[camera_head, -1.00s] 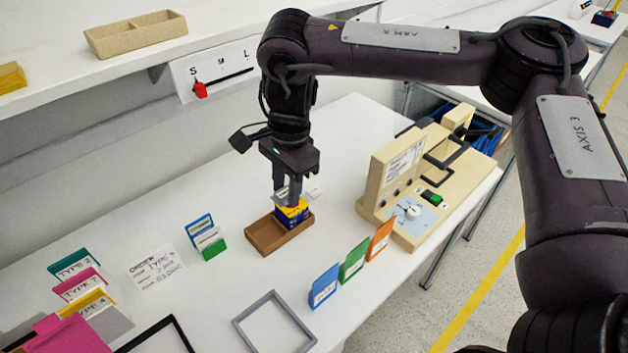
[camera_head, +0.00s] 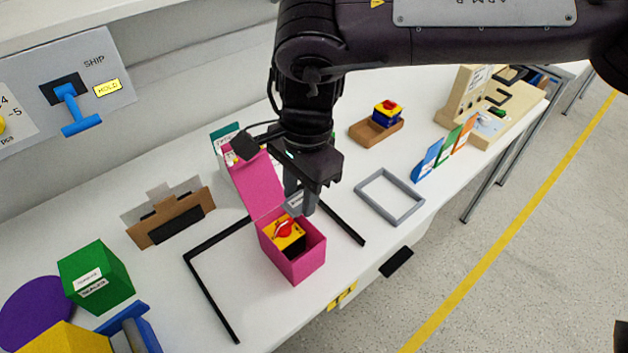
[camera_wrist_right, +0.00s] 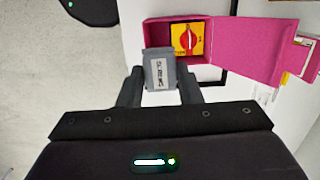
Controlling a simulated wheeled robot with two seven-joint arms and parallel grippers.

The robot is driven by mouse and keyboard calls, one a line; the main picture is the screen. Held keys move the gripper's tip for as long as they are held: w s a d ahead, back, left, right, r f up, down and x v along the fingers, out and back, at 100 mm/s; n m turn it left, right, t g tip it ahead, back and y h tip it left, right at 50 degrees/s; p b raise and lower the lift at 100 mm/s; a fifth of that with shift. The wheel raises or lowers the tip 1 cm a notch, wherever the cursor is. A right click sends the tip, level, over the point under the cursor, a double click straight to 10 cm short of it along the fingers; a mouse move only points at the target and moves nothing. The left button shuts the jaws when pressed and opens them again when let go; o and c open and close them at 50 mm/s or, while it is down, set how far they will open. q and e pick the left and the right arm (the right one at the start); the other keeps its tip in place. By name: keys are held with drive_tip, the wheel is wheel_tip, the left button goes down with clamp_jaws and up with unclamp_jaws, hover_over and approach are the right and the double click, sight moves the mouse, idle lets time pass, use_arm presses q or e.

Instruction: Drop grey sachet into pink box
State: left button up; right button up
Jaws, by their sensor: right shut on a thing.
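The pink box (camera_head: 298,262) stands open on the table, inside a black frame outline, its lid (camera_head: 257,184) raised toward the back left. A yellow block with a red rotary knob (camera_head: 286,232) sits inside it. My right gripper (camera_head: 300,207) is above the back of the box, shut on the grey sachet (camera_head: 294,203). In the right wrist view the sachet (camera_wrist_right: 160,72) shows a printed label between the fingers, next to the box opening (camera_wrist_right: 160,35). It overlaps the near edge of the opening in that view. My left gripper is not in view.
A grey frame (camera_head: 389,197) lies to the right of the box. A wooden tray (camera_head: 362,134) with another yellow and blue switch stands behind it. A green box (camera_head: 95,275) and a brown cardboard holder (camera_head: 171,215) stand to the left. The table's front edge is close to the box.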

drive_tip(key=shift+s+a+f, duration=0.1)
drive_tip(key=shift+s+a, duration=0.05)
drive_tip(key=shift+s, duration=0.1)
drive_tip(key=shift+w+d, duration=0.2)
drive_tip(key=shift+d, duration=0.05)
drive_tip(key=shift+s+a+p, duration=0.1)
drive_tip(key=shift+p, duration=0.3)
wheel_tip(320, 180, down, 2)
drive_tip(key=shift+f+b, duration=0.1)
drive_tip(key=shift+b, duration=0.65)
use_arm(q)
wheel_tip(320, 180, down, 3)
drive_tip(key=b, duration=0.2)
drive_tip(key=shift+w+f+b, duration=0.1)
drive_tip(key=shift+b, duration=0.2)
use_arm(e)
wheel_tip(320, 180, down, 5)
drive_tip(key=shift+r, duration=0.1)
drive_tip(key=o, duration=1)
drive_tip(key=shift+o, duration=0.2)
